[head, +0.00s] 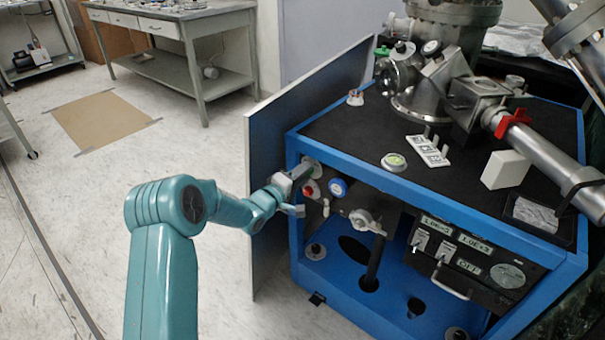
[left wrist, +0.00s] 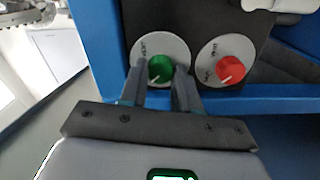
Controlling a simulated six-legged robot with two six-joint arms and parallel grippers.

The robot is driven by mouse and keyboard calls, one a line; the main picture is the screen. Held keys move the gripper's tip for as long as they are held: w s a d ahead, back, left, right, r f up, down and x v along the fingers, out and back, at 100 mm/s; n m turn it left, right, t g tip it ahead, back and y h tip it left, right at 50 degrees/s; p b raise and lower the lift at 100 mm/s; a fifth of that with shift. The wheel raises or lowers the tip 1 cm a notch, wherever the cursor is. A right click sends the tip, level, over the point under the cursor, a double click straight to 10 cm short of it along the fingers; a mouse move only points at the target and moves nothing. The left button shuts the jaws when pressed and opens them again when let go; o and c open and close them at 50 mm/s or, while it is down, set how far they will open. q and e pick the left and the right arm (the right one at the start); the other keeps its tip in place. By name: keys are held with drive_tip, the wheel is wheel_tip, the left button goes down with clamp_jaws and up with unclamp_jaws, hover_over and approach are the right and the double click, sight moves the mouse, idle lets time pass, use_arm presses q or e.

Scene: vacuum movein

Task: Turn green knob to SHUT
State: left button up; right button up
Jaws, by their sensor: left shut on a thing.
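The green knob (left wrist: 161,69) sits on a round pale dial plate (left wrist: 150,47) in the left wrist view. Its white pointer line slants toward the lower left; the lettering on the plate is too small to read surely. The fingers of my left gripper (left wrist: 160,88) stand on either side of the knob and are shut on it. In the head view my left gripper (head: 296,180) reaches the upper left corner of the blue cabinet's (head: 435,207) open front and hides the green knob. My right gripper is not in view.
A red knob (left wrist: 230,70) is close to the right of the green one. A blue knob (head: 338,187) and a metal valve handle (head: 362,220) are further right. An open panel door (head: 262,170) stands left of the cabinet, close to my arm.

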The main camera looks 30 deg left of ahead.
use_arm(q)
drive_tip(key=o, duration=1.1)
drive_tip(key=shift+c, duration=0.2)
drive_tip(key=s+a+p, duration=0.1)
drive_tip(key=s+p, duration=0.1)
drive_tip(key=s, duration=1.4)
drive_tip(key=shift+s+a, duration=0.15)
drive_tip(key=shift+s, duration=0.05)
